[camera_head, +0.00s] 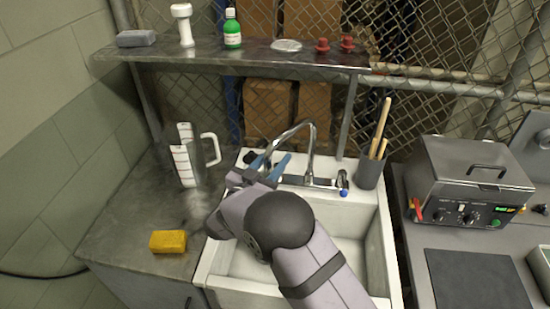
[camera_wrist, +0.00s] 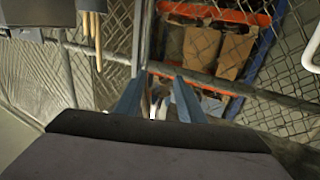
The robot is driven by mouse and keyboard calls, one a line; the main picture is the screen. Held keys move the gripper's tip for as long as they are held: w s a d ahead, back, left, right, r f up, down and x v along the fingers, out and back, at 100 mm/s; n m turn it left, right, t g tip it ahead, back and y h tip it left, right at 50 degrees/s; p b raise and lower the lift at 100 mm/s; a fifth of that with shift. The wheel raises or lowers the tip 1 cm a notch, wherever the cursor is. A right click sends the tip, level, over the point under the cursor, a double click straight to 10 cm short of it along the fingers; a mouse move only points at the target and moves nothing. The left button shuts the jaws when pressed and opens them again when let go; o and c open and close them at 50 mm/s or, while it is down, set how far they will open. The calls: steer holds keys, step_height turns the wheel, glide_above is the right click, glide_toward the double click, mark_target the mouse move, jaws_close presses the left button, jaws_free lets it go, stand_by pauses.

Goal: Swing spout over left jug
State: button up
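The spout (camera_head: 312,136) is a chrome gooseneck rising from the tap behind the sink. It arches to the left, and its lower end comes down close to my gripper. In the wrist view my gripper (camera_wrist: 158,98) is open; I cannot tell whether the spout lies between the fingers.
A yellow sponge (camera_head: 168,241) lies on the left counter. The white sink (camera_head: 360,255) is below my arm. A grey holder with wooden sticks (camera_head: 369,172) stands right of the tap. A shelf (camera_head: 270,55) with bottles and small items spans above. A grey heated unit (camera_head: 470,180) is at right.

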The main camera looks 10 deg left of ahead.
jaws_close()
steer(key=shift+w+a+b, duration=0.35)
steer(key=shift+a+b, duration=0.15)
steer(key=shift+a, duration=0.05)
jaws_free()
